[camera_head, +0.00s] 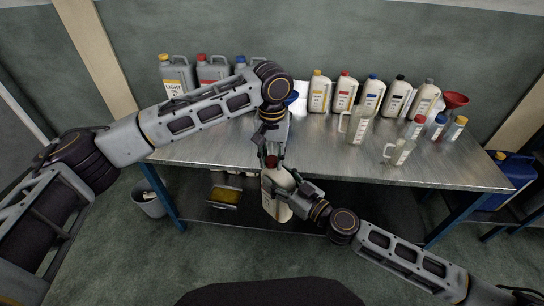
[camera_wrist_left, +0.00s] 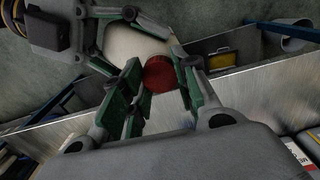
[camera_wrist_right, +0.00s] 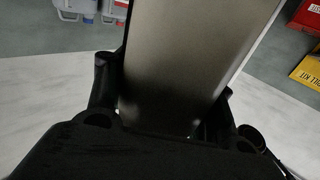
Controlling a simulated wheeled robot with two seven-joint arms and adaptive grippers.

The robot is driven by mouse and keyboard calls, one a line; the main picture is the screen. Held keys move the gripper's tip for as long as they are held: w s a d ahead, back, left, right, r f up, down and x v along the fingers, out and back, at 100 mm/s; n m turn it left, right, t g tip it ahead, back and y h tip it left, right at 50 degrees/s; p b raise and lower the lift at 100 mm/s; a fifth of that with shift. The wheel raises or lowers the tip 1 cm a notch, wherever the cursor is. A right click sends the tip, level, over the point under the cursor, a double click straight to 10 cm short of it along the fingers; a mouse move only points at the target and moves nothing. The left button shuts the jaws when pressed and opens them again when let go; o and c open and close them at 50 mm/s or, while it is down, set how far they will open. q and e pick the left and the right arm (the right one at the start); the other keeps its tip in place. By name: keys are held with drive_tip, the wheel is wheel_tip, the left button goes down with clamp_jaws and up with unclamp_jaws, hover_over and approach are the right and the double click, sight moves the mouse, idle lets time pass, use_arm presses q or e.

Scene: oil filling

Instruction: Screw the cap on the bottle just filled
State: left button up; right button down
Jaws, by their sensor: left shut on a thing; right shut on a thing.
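A white bottle (camera_head: 277,188) is held in the air in front of the table's front edge, slightly tilted. My right gripper (camera_head: 295,197) is shut on its body from the right. The bottle's grey-looking side fills the middle of the right wrist view (camera_wrist_right: 185,60), between the fingers. A red cap (camera_head: 271,162) is at the bottle's top. My left gripper (camera_head: 270,154) is shut on the cap from above. The cap (camera_wrist_left: 158,74) shows between the left fingers, against the pale bottle (camera_wrist_left: 135,43). Whether the threads are engaged is hidden.
The metal table (camera_head: 220,150) carries a back row of grey jugs (camera_head: 213,69) and white bottles (camera_head: 345,92), clear measuring jugs (camera_head: 357,126), small capped bottles (camera_head: 439,126) and a red funnel (camera_head: 455,100). A lower shelf holds a yellow container (camera_head: 224,196). A bin (camera_head: 149,202) stands left.

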use_arm(q)
drive_tip(key=m, duration=0.3)
drive_tip(key=shift+m, duration=0.3)
drive_tip(key=m, duration=0.3)
drive_tip(key=shift+m, duration=0.4)
drive_tip(key=m, duration=0.4)
drive_tip(key=shift+f, duration=0.1)
drive_tip(key=m, duration=0.3)
drive_tip(key=o, duration=1.1)
drive_tip(key=shift+r, duration=2.3)
